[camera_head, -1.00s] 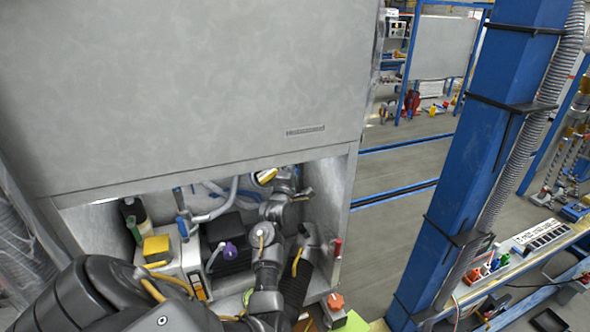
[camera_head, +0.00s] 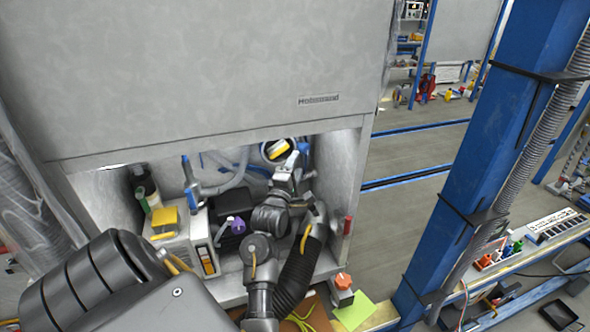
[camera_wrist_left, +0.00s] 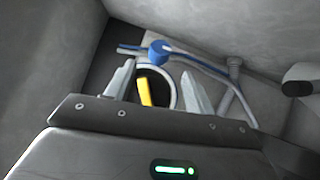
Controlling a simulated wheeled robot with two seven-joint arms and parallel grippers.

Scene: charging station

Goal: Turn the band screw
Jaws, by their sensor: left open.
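My left gripper (camera_head: 292,160) is inside the open cabinet bay (camera_head: 340,175), at the back wall beside a round pale-rimmed opening with a yellow piece (camera_head: 278,149) in it. In the left wrist view, the open fingers of my left gripper (camera_wrist_left: 158,85) stand on either side of the yellow piece (camera_wrist_left: 145,91), with no object clearly held between them. The round rim (camera_wrist_left: 174,92) shows partly behind the fingers. I cannot make out a band screw for sure. A black ribbed hose (camera_head: 297,275) rises to a grey collar beside my arm. My right gripper is not in view.
A blue-handled valve (camera_head: 190,172) with grey pipe is left of the gripper; its blue part shows in the wrist view (camera_wrist_left: 160,52). A white box (camera_head: 180,236) with a yellow block (camera_head: 164,222) stands left. A red-topped knob (camera_head: 343,283) is at the front right.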

